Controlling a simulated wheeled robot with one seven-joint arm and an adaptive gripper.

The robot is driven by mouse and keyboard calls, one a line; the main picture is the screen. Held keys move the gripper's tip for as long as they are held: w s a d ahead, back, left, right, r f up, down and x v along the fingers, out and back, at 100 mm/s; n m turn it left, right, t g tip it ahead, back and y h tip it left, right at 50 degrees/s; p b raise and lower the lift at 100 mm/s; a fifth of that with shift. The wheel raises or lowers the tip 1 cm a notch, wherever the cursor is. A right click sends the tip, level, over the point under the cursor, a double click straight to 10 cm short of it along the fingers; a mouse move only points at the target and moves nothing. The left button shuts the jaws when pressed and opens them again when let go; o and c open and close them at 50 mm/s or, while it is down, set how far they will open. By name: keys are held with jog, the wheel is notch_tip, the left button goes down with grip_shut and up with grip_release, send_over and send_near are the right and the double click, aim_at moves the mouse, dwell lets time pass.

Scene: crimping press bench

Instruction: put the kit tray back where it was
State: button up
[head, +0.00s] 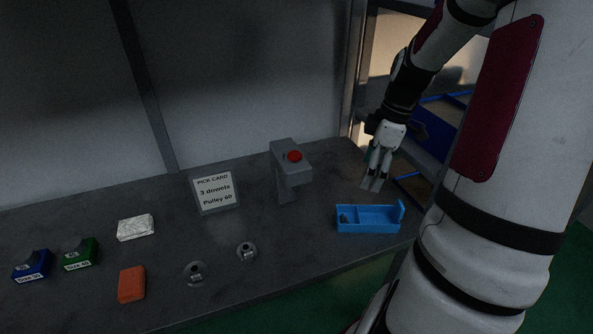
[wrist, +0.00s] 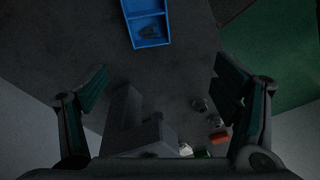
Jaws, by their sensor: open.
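The blue kit tray (head: 372,228) sits on the bench near its right end, to the right of the press. It has compartments and a raised tab at its right end. A small dark item lies in its left compartment. In the wrist view the tray (wrist: 150,43) shows at the top edge, partly cut off, with the dark part inside. My gripper (head: 373,183) is open and empty, pointing down above the bench behind the tray and apart from it. Its spread fingers (wrist: 160,88) show in the wrist view with nothing between them but bench and press.
The grey press (head: 288,170) with a red button stands left of my gripper. Further left are a pick card (head: 214,190), two round metal fittings (head: 195,273), an orange block (head: 131,284), a white block (head: 136,227), and blue (head: 33,265) and green (head: 80,253) bins.

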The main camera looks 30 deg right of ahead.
jog(key=s+a+r+m+t+h, duration=0.1)
jog(key=a+r+m+h, duration=0.15)
jog(key=a+r, duration=0.6)
jog(key=s+a+r+m+t+h, duration=0.1)
jog(key=s+a+r+m, duration=0.15)
jog(key=a+r, duration=0.65)
jog(key=s+a+m+t+y, duration=0.1)
jog(key=s+a+m, duration=0.3)
jog(key=a, duration=0.6)
jog(key=shift+s+t, duration=0.55)
jog(key=shift+t, duration=0.25)
